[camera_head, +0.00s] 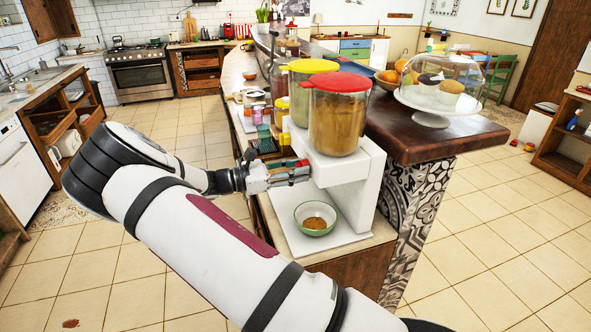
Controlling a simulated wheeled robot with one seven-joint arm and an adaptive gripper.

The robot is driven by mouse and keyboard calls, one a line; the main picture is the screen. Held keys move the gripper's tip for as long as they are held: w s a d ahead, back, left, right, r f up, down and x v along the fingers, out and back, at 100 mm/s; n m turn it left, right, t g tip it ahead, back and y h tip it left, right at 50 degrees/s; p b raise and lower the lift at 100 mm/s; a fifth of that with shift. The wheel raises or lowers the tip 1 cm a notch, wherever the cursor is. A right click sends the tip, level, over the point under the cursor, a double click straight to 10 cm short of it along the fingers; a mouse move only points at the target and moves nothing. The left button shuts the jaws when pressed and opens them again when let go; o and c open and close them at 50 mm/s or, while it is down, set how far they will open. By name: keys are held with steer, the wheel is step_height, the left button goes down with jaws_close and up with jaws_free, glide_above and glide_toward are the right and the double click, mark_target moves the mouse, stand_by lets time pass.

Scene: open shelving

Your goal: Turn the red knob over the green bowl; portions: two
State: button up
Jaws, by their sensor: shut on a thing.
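A clear jar of brown contents (338,122) with a red lid stands on the white dispenser stand (352,180). The green bowl (316,230) sits below it on the white base, with a small brown heap (315,222) inside. My gripper (301,170) reaches in from the left to the front of the stand, above the bowl. It is shut on the red knob (302,163), of which only a small red part shows between the fingers. The knob's angle cannot be made out.
More jars stand behind, one with a yellow lid (313,66). Small jars and containers (264,140) fill the counter to the left. A glass-domed cake stand (432,112) is on the raised wooden counter at right. The tiled floor around is mostly clear.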

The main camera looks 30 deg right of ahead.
steer(key=m, duration=1.6)
steer(key=shift+w, duration=0.1)
steer(key=shift+m, duration=0.4)
steer(key=o, duration=1.1)
steer(key=shift+o, duration=0.2)
steer(key=v, duration=1.2)
